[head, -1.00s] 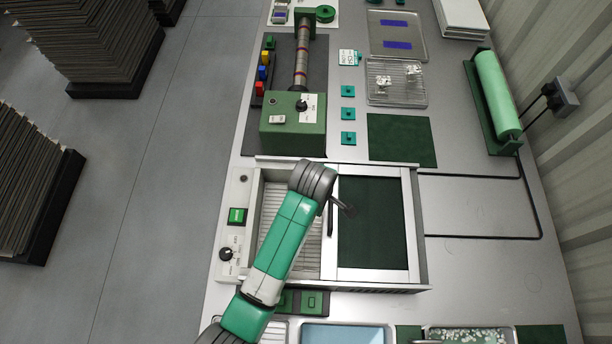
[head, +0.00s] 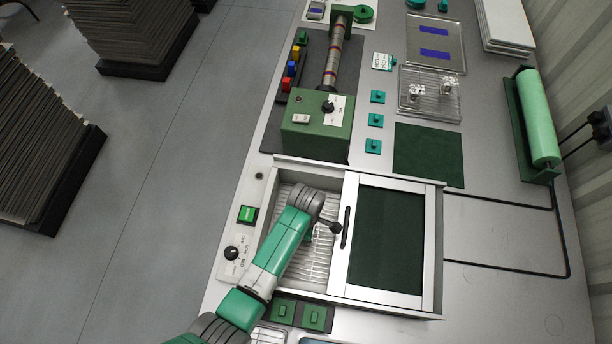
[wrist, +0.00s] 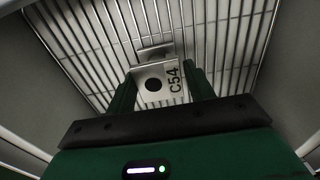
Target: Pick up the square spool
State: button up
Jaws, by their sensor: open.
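In the wrist view a pale square spool (wrist: 157,84), with a dark round hole and the marking C54 on its near face, lies on a ribbed metal floor (wrist: 215,35). A second flat plate shows just behind that face. My gripper (wrist: 160,78) is open, with one green finger on each side of the spool. I cannot tell whether they touch it. In the head view my gripper (head: 308,236) is low over the ribbed part of the open bay, left of the dark handle. The spool is not clear there, hidden by my arm.
A framed lid with a dark green panel (head: 385,240) covers the bay's right part. Bay walls (wrist: 290,75) stand around the gripper. A green machine box (head: 316,125) is behind. Several small green squares (head: 375,120) and a dark green mat (head: 430,154) lie on the bench.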

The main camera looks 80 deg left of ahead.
jog(key=shift+f, duration=0.15)
jog(key=shift+c, duration=0.2)
jog(key=c, duration=0.9)
jog(key=shift+o, duration=0.2)
notch_tip(320, 180, up, 10)
jog(key=shift+p, duration=1.1)
